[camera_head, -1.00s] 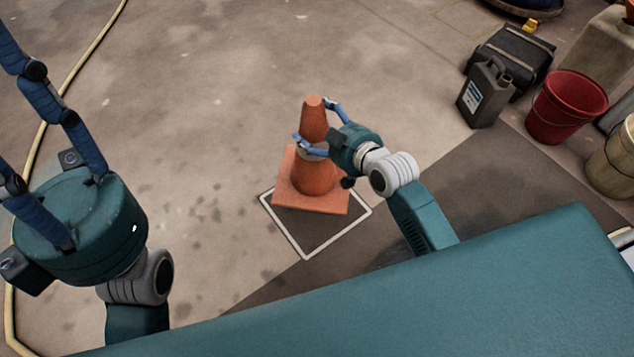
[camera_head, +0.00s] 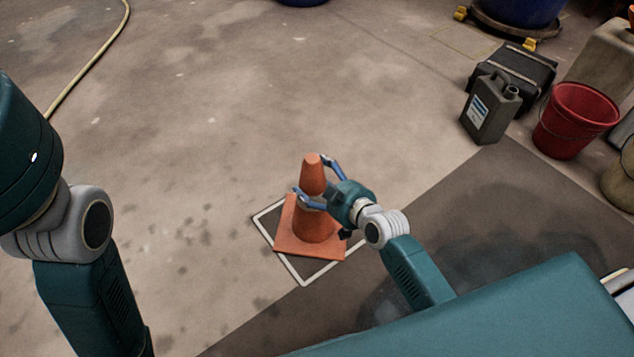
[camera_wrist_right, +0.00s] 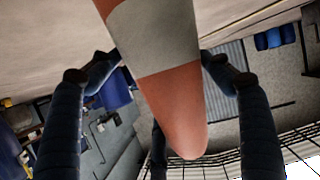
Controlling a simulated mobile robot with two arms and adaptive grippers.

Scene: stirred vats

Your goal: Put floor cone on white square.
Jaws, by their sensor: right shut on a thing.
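The orange floor cone (camera_head: 313,229) stands upright over the white square (camera_head: 304,284), a white outline on the floor. Its base covers much of the outline; the left corner and front edges show. I cannot tell whether the base touches the floor. My right gripper (camera_head: 312,180) is shut on the cone's upper part, with blue fingers around it. In the right wrist view the cone (camera_wrist_right: 172,105), orange with a grey-white band, lies between the fingers. My left gripper's teal body (camera_head: 25,150) is at the left edge, its fingers outside the picture.
A grey jerrycan (camera_head: 490,108), a black case (camera_head: 513,72) and a red bucket (camera_head: 575,120) stand at the right. A yellow hose (camera_head: 88,62) lies at the upper left. The floor left of and behind the cone is clear.

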